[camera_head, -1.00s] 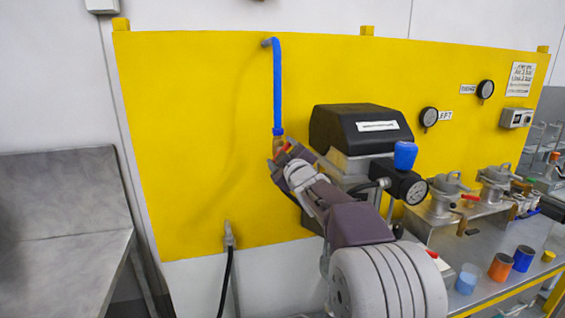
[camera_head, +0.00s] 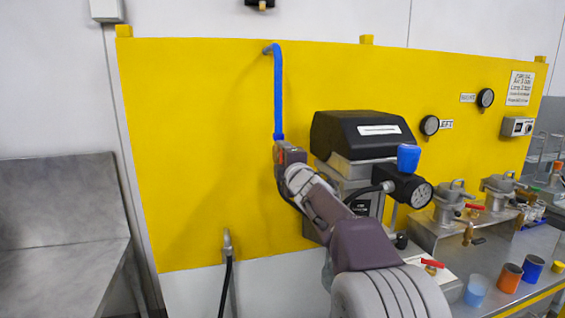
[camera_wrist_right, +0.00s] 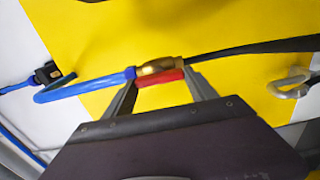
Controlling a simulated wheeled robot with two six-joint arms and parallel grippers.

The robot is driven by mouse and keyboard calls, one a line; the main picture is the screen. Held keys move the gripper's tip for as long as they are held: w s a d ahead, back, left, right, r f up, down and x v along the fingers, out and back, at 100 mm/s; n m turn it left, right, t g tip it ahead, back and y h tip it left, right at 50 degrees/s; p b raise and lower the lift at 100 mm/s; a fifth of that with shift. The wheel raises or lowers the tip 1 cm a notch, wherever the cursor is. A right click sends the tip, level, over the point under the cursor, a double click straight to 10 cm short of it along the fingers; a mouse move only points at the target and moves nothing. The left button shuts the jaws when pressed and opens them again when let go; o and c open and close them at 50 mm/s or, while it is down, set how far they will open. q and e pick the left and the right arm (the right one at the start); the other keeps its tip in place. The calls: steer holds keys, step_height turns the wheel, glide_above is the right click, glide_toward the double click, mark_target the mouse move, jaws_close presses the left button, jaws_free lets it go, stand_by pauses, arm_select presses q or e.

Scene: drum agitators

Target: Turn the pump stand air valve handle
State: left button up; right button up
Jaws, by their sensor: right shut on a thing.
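The air valve has a brass body (camera_wrist_right: 160,66) between a blue hose (camera_wrist_right: 85,85) and a black hose in the right wrist view. Its red handle (camera_wrist_right: 160,78) lies alongside the brass body, between the fingers of my right gripper (camera_wrist_right: 158,84). The gripper is shut on the handle. In the head view, my right gripper (camera_head: 287,152) is at the lower end of the blue hose (camera_head: 278,95), in front of the yellow panel (camera_head: 180,150). It hides most of the valve there. My left gripper is in neither view.
A black-topped pump unit (camera_head: 362,132) with a round gauge (camera_head: 420,194) stands close right of my gripper. Cups, including an orange one (camera_head: 509,278), and metal pots stand on the bench at right. A grey bench (camera_head: 60,265) stands at left.

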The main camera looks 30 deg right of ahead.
steer(key=shift+n, duration=0.3)
steer(key=o, duration=1.4)
steer(key=shift+c, duration=0.2)
steer(key=v, duration=0.9)
steer(key=shift+a, duration=0.1)
